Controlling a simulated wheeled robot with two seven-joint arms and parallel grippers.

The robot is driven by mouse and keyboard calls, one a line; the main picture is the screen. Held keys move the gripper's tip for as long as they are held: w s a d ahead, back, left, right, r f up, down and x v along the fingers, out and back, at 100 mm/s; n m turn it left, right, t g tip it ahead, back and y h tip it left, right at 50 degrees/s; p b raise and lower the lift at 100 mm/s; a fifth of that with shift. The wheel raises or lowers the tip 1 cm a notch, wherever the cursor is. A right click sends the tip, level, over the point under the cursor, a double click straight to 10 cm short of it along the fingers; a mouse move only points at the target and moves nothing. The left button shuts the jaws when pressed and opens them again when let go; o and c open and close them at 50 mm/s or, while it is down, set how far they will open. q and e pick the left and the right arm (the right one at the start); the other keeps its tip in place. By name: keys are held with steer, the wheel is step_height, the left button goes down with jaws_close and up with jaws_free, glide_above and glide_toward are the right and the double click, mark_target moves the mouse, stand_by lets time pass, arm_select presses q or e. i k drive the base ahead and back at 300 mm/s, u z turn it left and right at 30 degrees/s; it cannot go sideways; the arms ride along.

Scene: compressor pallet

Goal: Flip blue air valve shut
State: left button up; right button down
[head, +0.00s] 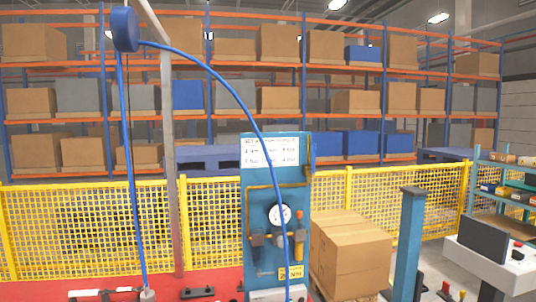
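A blue upright panel (258,205) stands at the middle, with a white sign (270,150), a round pressure gauge (280,215) and yellow piping on it. A narrow blue piece (313,156) stands upright at the panel's upper right edge, by the end of the yellow pipe; it looks like a valve lever, but it is too small to be sure. Below the gauge are a dark filter bowl (257,241) and an orange-topped part (299,238). A blue hose passes in front of the panel. Neither of my grippers is in view.
The blue hose (215,75) arcs from a blue reel (124,29) on a grey post (168,150). A red surface (60,283) lies at the bottom left. Cardboard boxes (350,250) stand right of the panel, near a blue post (408,240). Yellow fencing (90,225) runs behind.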

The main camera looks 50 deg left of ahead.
mark_target(313, 171)
steer(key=u, duration=1.05)
steer(key=i, duration=0.9)
steer(key=u, duration=0.85)
